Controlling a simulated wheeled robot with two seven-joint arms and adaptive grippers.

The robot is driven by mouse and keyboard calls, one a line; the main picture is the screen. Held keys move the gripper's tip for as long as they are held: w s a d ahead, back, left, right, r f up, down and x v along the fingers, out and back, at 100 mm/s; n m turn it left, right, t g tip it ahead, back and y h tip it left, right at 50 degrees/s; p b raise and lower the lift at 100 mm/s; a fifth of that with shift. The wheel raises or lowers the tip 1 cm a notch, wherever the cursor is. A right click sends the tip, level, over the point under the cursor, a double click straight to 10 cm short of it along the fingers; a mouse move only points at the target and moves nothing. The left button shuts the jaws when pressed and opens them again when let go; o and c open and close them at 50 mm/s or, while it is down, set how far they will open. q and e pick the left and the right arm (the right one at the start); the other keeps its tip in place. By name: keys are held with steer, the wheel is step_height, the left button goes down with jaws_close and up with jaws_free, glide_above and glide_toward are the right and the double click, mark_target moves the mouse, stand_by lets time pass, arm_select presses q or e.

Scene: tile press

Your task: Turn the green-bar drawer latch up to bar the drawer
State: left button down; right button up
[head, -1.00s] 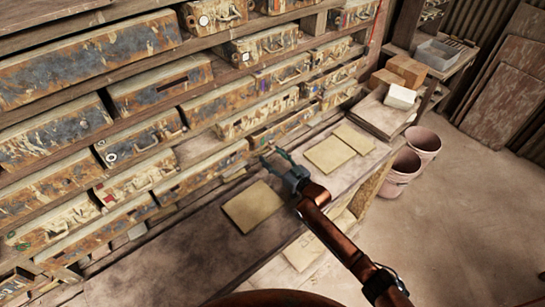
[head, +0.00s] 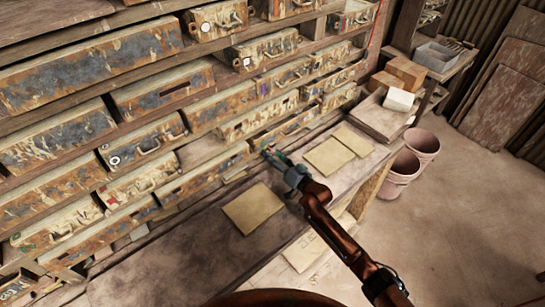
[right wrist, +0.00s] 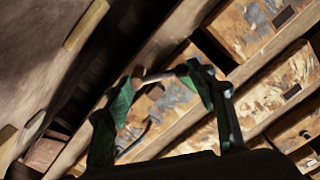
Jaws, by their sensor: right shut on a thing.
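My right gripper (head: 273,158) is at the front of the lowest visible drawers, just above the bench's back edge. In the right wrist view its two green fingers (right wrist: 158,77) stand apart, with their tips on the ends of a small pale bar-like piece. I take this piece to be the drawer latch; its green bar cannot be made out, and which way it is turned is unclear. A worn drawer front (right wrist: 153,112) with a dark handle shows behind it. In the head view the gripper hides the latch. My left gripper is not in view.
A rack of worn drawers (head: 150,133) fills the left and back. The bench (head: 180,262) carries flat tan tiles (head: 252,208) near my right arm. The bench's left part is clear.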

steer(key=m, duration=0.2)
steer(key=d+m, duration=0.1)
steer(key=m, duration=0.1)
steer(key=w+r+m, duration=0.1)
steer(key=m, duration=0.1)
steer(key=shift+d, duration=0.25)
steer(key=m, duration=0.5)
steer(key=shift+w+d+f, duration=0.1)
steer(key=shift+w+d, duration=0.1)
steer(key=shift+d, duration=0.2)
steer(key=shift+f, duration=0.15)
steer(key=o, duration=1)
steer(key=shift+o, duration=0.4)
steer(key=shift+r, duration=0.2)
